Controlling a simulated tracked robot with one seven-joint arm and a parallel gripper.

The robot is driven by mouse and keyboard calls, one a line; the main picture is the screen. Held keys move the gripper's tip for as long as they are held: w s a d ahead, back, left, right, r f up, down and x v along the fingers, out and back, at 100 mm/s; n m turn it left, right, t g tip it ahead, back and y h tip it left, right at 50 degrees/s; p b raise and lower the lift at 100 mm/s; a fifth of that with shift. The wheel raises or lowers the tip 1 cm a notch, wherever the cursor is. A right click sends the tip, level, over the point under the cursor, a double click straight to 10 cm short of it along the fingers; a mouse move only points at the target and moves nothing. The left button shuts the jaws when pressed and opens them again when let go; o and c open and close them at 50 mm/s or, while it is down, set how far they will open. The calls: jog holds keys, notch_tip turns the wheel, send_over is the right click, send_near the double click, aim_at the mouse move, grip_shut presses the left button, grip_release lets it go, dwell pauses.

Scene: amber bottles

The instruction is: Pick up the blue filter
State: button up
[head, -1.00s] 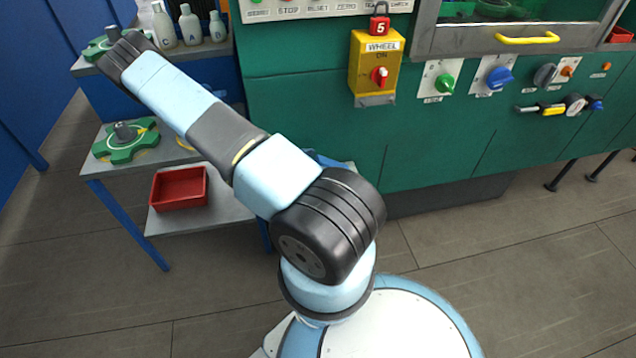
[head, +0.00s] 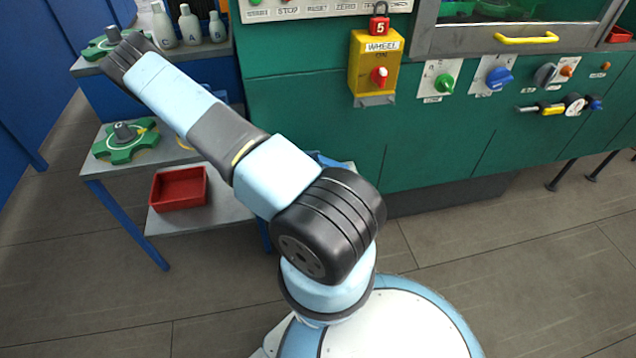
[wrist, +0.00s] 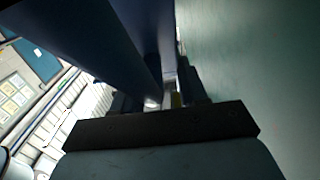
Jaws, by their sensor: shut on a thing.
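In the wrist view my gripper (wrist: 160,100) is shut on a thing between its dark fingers. Large dark blue shapes (wrist: 120,45) reach down to the fingertips; the view is too dark and close to tell whether they are the blue filter or blue framework. A small yellowish patch and a bright spot show between the fingers. In the head view my gripper is hidden behind my arm, which reaches to the upper left, and I cannot make out a blue filter there.
A trolley (head: 100,172) with a green handwheel (head: 125,142) stands at left, a red bin (head: 179,189) on its lower shelf. Pale bottles (head: 190,27) stand behind. The green machine (head: 310,110) carries a yellow switch box (head: 375,62). Floor is open at lower right.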

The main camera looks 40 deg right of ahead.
grip_shut()
